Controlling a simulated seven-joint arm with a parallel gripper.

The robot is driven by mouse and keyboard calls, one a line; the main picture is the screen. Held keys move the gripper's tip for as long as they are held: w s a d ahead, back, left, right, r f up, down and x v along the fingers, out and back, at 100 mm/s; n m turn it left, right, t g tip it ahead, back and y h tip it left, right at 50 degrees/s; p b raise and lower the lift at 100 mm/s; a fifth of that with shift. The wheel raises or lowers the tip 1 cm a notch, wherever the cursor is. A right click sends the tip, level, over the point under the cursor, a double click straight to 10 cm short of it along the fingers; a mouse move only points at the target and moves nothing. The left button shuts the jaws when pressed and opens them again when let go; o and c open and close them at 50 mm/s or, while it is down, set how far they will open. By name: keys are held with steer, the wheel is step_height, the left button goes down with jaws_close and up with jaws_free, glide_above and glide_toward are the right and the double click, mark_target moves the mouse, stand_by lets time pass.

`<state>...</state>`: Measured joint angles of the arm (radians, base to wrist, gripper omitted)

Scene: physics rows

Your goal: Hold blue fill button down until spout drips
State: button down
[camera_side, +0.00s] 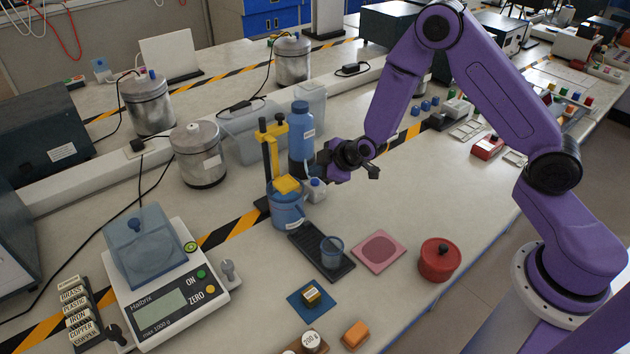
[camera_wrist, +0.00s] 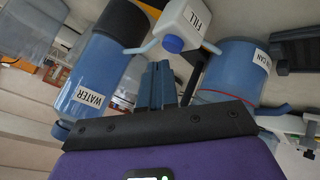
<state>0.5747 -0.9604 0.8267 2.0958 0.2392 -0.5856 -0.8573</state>
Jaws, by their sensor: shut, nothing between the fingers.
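The white FILL box (camera_side: 317,190) stands beside the blue can, with its blue fill button (camera_side: 315,182) on it. The wrist view shows the FILL box (camera_wrist: 190,18) and round blue button (camera_wrist: 172,43) just beyond my fingertips. My gripper (camera_side: 322,168) is shut and empty, close to the button; I cannot tell whether it touches. The closed fingers also show in the wrist view (camera_wrist: 158,68). The blue can (camera_side: 287,208) stands under a yellow clamp; its label ends in "CAN" in the wrist view (camera_wrist: 232,68). Its spout is too small to show any drip.
A blue WATER bottle (camera_side: 302,130) stands behind the FILL box. A small blue cup (camera_side: 332,254) sits on a dark strip in front of the can. A pink mat (camera_side: 379,250) and red pot (camera_side: 438,260) lie to the right. A balance (camera_side: 165,300) stands at left.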

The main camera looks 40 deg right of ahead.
mark_target(317, 183)
steer(key=shift+f, duration=0.15)
steer(key=shift+f, duration=0.25)
steer(key=shift+f, duration=0.45)
stand_by(2.0)
stand_by(3.6)
steer(key=shift+r, duration=0.9)
steer(key=shift+r, duration=2.5)
